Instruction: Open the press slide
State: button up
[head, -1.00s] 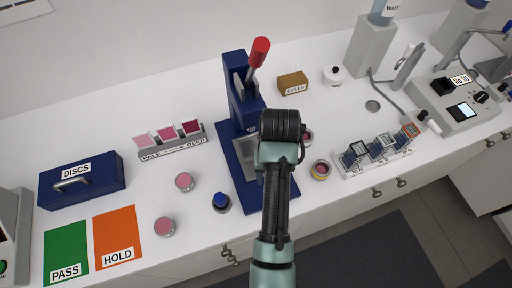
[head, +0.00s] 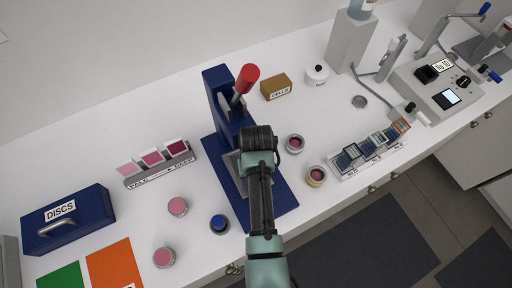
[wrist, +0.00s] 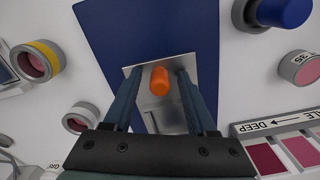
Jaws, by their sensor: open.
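The blue press (head: 218,95) with its red-knobbed lever (head: 246,78) stands on the counter. In the wrist view its blue base (wrist: 110,30) lies below my gripper. The metal slide plate (wrist: 178,110) carries an upright orange knob (wrist: 159,80). My gripper (wrist: 157,76) is open, its two fingers apart on either side of the knob. I cannot tell whether either finger touches it. In the head view my arm hides the fingertips, the knob and part of the plate.
Open jars (head: 294,143) and (head: 316,176) stand right of the press. A blue-topped item (head: 219,223) and pink jars (head: 178,207) stand left. Behind are a brown box (head: 276,87) and white pot (head: 317,75). A swatch rack (head: 158,165) lies left.

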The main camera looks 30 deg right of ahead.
jog(key=shift+f, duration=0.1)
grip_shut()
dwell(1.4)
